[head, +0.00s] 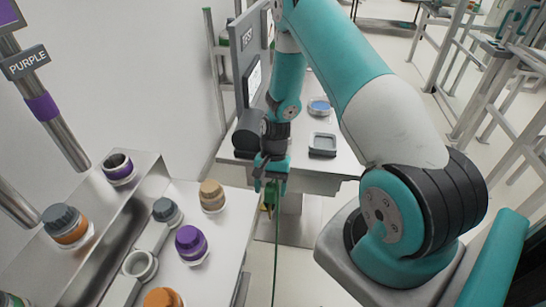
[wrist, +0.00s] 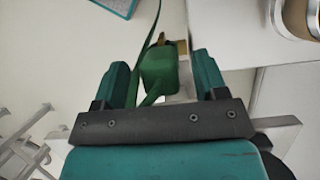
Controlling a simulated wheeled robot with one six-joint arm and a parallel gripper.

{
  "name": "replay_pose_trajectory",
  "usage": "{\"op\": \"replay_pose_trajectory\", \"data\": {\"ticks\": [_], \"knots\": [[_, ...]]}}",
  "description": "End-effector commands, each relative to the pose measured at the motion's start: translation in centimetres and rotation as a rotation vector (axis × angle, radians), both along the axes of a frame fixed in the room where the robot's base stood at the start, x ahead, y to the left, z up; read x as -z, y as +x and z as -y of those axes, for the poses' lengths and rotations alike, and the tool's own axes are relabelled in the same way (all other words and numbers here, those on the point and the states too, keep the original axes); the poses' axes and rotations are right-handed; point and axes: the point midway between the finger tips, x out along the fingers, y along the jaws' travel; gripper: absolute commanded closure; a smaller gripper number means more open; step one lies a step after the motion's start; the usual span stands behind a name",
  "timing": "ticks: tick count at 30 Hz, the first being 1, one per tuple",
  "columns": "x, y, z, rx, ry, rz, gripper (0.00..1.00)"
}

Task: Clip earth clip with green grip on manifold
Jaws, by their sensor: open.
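My gripper (head: 270,178) points down over the gap between the left bench and the back table. Its two teal fingers are open in the wrist view (wrist: 163,70). The earth clip's green grip (wrist: 158,72) lies between the fingers, with visible gaps on both sides. A brass-coloured part (wrist: 181,47) shows beyond the grip. In the head view the clip (head: 267,204) is small and partly hidden just below my gripper. A green cable (head: 276,255) hangs from it. What holds the clip up is hidden. The likely manifold is the stepped metal unit (head: 150,190) at left.
Purple (head: 190,240), tan (head: 212,194) and orange (head: 163,298) capped fittings stand on the left bench. The back table holds a scale-like device (head: 322,146) and a blue-topped dish (head: 319,107). Floor shows between the furniture.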

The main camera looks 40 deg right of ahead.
Motion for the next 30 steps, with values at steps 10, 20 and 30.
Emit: {"op": "replay_pose_trajectory", "data": {"ticks": [10, 20, 30], "knots": [[-8.1, 2.3, 2.8, 0.001, -0.002, 0.008, 0.34], [-12.9, 3.4, 4.3, 0.000, 0.000, 0.001, 0.34], [-13.5, 3.5, 4.5, 0.000, 0.001, -0.001, 0.34]]}}
